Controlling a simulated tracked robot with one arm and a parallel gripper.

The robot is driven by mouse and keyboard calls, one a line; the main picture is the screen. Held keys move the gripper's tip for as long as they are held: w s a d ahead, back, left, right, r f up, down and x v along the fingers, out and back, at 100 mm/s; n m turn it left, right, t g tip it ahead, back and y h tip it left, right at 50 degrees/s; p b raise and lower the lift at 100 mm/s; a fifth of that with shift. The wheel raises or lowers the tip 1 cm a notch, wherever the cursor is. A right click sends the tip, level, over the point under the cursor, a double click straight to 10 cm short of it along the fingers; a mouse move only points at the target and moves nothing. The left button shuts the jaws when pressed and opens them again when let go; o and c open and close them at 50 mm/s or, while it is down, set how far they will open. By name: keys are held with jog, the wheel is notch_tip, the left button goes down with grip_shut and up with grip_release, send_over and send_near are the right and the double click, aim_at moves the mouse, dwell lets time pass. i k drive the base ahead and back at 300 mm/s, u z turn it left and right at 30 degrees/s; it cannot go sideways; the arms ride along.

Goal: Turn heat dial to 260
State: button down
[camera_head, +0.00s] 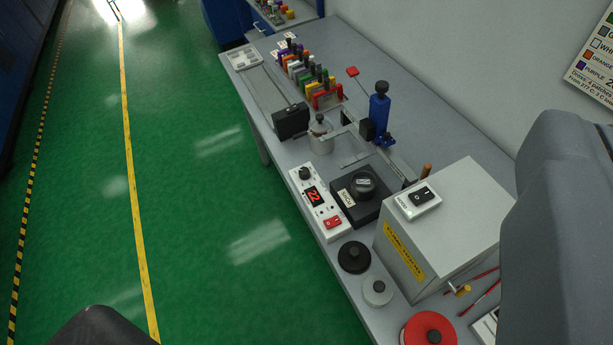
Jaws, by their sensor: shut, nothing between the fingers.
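A white control box (331,226) lies along the near-left edge of the grey bench. It has a small dark dial (305,173) at its far end, a display (313,195) with red digits that seem to read 22, and a red rocker switch (333,222) at its near end. The dial's markings are too small to read. My gripper's fingers are not in view. A large grey part of my own body fills the right side and a dark one shows at the bottom left; neither touches the control box.
A black box with a round knob (363,187) stands right of the control box. A grey cabinet (445,225) with a switch stands further right. Black (354,257), white (377,290) and red (428,330) discs lie nearby. Several coloured pieces stand at the back. Green floor (190,190) left is clear.

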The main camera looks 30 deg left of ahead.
aim_at(304, 172)
jog(key=u, duration=2.45)
jog(key=k, duration=0.95)
jog(key=z, duration=1.05)
jog(key=i, duration=1)
jog(key=z, duration=0.05)
